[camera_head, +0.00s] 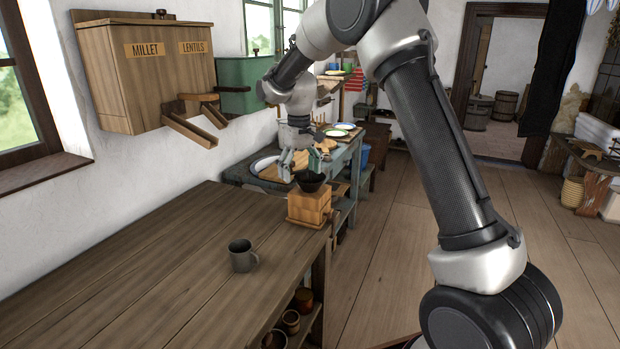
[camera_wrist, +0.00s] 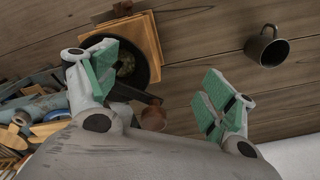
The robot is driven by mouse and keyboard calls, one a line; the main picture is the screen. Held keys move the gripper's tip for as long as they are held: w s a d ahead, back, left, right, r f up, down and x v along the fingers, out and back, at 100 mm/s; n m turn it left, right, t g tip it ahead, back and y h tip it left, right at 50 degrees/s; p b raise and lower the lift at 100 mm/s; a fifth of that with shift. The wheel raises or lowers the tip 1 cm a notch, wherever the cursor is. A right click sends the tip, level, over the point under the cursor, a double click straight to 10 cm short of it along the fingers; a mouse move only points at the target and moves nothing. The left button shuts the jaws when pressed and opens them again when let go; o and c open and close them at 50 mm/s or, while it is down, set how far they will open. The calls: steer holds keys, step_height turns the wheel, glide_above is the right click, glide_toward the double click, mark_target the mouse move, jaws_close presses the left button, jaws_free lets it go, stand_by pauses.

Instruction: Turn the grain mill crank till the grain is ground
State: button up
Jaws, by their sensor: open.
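The grain mill (camera_head: 309,205) is a light wooden box with a black bowl on top, standing near the far right corner of the wooden table. In the wrist view the mill (camera_wrist: 151,39) is at the upper left, with its bowl partly behind a finger. A dark crank arm (camera_wrist: 134,93) reaches from the bowl to a brown wooden knob (camera_wrist: 153,118). My gripper (camera_head: 300,163) is open above the mill. In the wrist view its green-padded fingers (camera_wrist: 163,88) are spread either side of the knob, apparently not touching it.
A grey mug (camera_head: 242,256) stands on the table (camera_head: 150,265), left of the mill; the tabletop around it is clear. A wooden bin (camera_head: 150,75) labelled millet and lentils hangs on the wall. Plates (camera_head: 338,132) and boards lie on the bench behind. Pots sit on the shelf below.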

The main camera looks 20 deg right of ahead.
stand_by(0.3)
step_height(320, 180, up, 7)
stand_by(0.6)
steer(key=shift+r, duration=0.1)
step_height(320, 180, up, 11)
steer(key=s+d+f, duration=0.1)
steer(key=s+f, duration=0.2)
steer(key=f, duration=0.2)
steer(key=s+d+m+t, duration=0.1)
steer(key=s+d, duration=0.4)
steer(key=s, duration=0.7)
steer(key=s+d+m+t, duration=0.1)
steer(key=s+d, duration=0.4)
steer(key=s, duration=0.7)
steer(key=s+d+f+m+t, duration=0.1)
steer(key=s+d, duration=0.4)
steer(key=s, duration=0.7)
steer(key=shift+m+t, duration=0.5)
steer(key=shift+t, duration=0.2)
